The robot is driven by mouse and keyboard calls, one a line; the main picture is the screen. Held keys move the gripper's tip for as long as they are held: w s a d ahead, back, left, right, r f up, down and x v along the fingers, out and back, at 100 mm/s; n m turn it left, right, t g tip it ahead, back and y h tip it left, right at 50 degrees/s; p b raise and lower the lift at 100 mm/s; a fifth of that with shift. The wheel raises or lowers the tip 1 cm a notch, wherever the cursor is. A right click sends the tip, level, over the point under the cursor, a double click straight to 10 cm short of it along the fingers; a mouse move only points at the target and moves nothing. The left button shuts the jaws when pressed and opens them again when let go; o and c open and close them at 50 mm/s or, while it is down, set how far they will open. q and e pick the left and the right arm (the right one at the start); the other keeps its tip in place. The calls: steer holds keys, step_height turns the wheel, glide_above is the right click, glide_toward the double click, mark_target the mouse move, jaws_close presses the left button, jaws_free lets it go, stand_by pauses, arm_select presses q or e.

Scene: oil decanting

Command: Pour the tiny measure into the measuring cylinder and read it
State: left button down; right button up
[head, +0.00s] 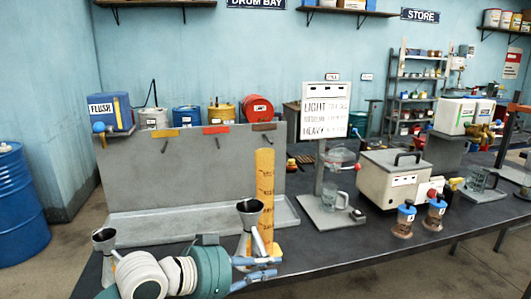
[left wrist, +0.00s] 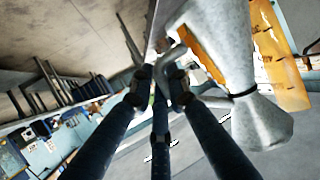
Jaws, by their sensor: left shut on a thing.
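The measuring cylinder (head: 265,180) is a tall amber column with dark graduation marks, standing at the front of the bench. A grey metal double-cone measure (head: 249,212) is just in front of it, partly overlapping it in the head view. My left gripper (head: 279,268) is low at the bench's front edge, by the measure. In the left wrist view my left gripper (left wrist: 160,75) is shut on the measure's thin handle. The measure (left wrist: 245,110) looks tilted there, with the amber cylinder (left wrist: 280,55) behind it. The inside of the measure cannot be seen clearly. My right gripper is not in view.
Another metal measure (head: 104,241) stands at the left front. A sign stand with a glass jug (head: 335,200), a grey box (head: 392,182) and two small blue-topped bottles (head: 405,219) are to the right. A grey upright panel (head: 190,185) stands behind.

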arm_select(q)
steer(key=w+d+r+n+t+y, duration=0.1)
steer(key=w+d+r, duration=0.8)
steer(key=d, duration=0.1)
steer(key=shift+w+d+r+n+y, duration=0.15)
steer(key=shift+w+d+n+y, duration=0.15)
steer(key=shift+n, duration=0.1)
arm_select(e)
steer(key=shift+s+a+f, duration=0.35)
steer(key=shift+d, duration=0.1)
